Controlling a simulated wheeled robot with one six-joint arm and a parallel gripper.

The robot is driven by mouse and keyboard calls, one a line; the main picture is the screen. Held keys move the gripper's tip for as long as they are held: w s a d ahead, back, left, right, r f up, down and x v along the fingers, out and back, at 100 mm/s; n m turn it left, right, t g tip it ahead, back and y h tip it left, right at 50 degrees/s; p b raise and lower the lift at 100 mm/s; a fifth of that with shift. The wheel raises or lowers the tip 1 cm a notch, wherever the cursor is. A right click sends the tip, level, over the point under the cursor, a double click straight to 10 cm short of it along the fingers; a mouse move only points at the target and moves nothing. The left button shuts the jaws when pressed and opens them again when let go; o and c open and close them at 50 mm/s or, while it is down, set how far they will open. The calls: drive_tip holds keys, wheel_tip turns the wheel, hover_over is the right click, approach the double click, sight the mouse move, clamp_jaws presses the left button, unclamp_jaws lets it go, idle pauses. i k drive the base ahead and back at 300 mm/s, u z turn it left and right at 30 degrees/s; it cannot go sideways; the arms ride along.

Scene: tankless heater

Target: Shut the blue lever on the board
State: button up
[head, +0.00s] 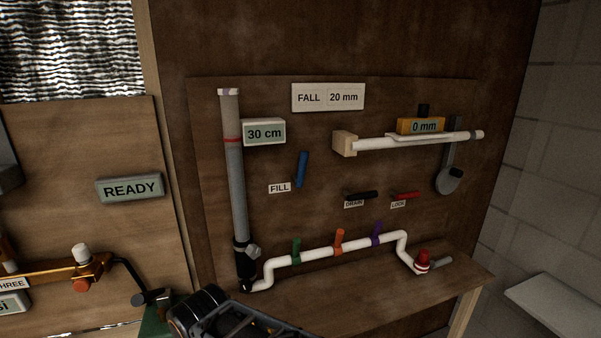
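The blue lever (301,169) is on the brown board (330,215), just above and right of a white label reading FILL (279,188). It stands nearly upright, its top leaning slightly right. My gripper (245,325) shows at the bottom edge, partly cut off by the frame. It is below and left of the blue lever, well apart from it. Its fingers cannot be made out clearly.
A grey vertical tube (234,170) stands left of the lever. A white pipe (320,252) with green, orange and purple levers runs below. Black (362,195) and red (406,195) levers lie right. A white rail (410,142) juts out at upper right.

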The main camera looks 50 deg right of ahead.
sight(299, 178)
drive_tip(key=z, duration=1.55)
